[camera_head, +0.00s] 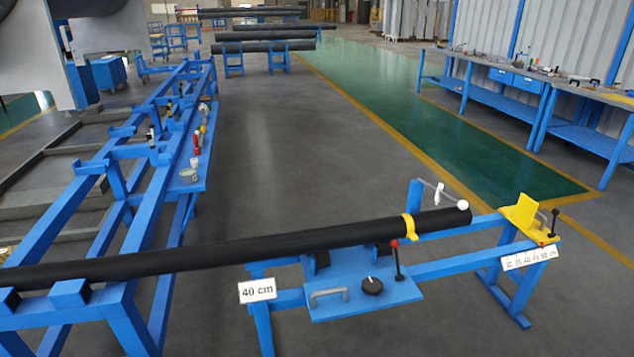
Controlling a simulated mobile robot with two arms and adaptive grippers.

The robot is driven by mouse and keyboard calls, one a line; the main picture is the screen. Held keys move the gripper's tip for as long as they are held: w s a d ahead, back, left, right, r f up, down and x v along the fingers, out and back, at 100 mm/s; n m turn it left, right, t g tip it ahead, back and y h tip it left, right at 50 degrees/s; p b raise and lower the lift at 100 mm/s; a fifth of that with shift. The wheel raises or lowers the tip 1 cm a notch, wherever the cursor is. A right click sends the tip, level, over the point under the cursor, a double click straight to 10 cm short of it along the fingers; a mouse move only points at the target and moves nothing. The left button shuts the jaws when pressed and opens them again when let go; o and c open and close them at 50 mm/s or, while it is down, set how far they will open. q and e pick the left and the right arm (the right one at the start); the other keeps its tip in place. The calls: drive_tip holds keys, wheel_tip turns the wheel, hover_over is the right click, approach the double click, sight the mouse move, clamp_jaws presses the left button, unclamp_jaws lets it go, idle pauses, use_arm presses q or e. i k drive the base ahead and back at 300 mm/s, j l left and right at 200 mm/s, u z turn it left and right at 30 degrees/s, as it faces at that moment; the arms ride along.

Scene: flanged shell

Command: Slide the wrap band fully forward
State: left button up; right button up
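A yellow wrap band (409,229) sits around the long black pipe (250,246), a short way back from the pipe's right end. A small tab of the band hangs down at the front. The pipe lies nearly level on blue supports and runs out of view at the left. Neither of my grippers is in view, and nothing is seen touching the band.
Below the pipe is a blue panel (350,299) with a black knob (372,286), a grey handle and a red-tipped lever (397,262). A "40 cm" sign (257,290) hangs left. A yellow stop (522,214) and scale (530,257) stand right, beyond the pipe's end.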

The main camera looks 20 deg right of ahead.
sight(411, 234)
drive_tip(key=l+z, duration=0.15)
drive_tip(key=z, duration=0.3)
drive_tip(key=i+l+z, duration=0.1)
drive_tip(key=z, duration=0.85)
drive_tip(key=i+u, duration=0.1)
drive_tip(key=u, duration=1.9)
drive_tip(key=k+z, duration=0.1)
drive_tip(key=z, duration=1.9)
